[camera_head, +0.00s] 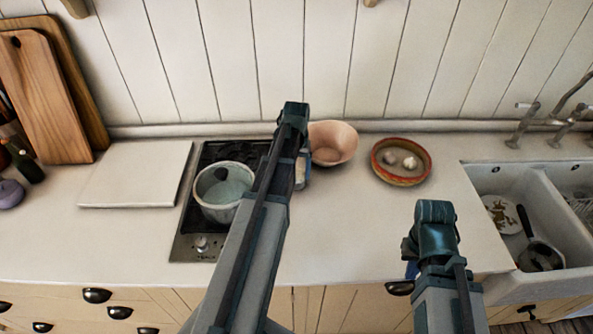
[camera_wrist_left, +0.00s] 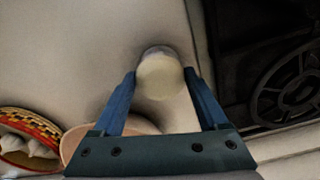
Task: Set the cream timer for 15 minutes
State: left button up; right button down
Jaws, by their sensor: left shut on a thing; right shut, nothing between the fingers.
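The cream timer (camera_wrist_left: 160,76) is a small round thing with a pale cream top, seen from above in the left wrist view. It stands on the countertop between the two blue fingers of my left gripper (camera_wrist_left: 160,78), which is shut on it. The timer's dial marks cannot be read. In the head view my left gripper (camera_head: 302,175) is by the right edge of the hob, and my arm hides most of the timer there. My right gripper (camera_head: 411,270) is shut and empty near the counter's front edge; its fingers are mostly hidden.
A pot (camera_head: 223,192) stands on the hob (camera_head: 190,235) to the left. A pink bowl (camera_head: 333,142) is just behind my left gripper. A red-rimmed bowl (camera_head: 401,174) with garlic stands further right, before the sink (camera_head: 500,180).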

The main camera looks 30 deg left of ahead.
pick_arm(q)
jog(key=shift+m, duration=0.6)
jog(key=o, duration=1.3)
notch_tip(320, 180, up, 14)
jog(key=p, duration=1.3)
jog(key=shift+p, duration=0.4)
jog(key=shift+s+f, duration=0.1)
jog(key=shift+f, duration=0.05)
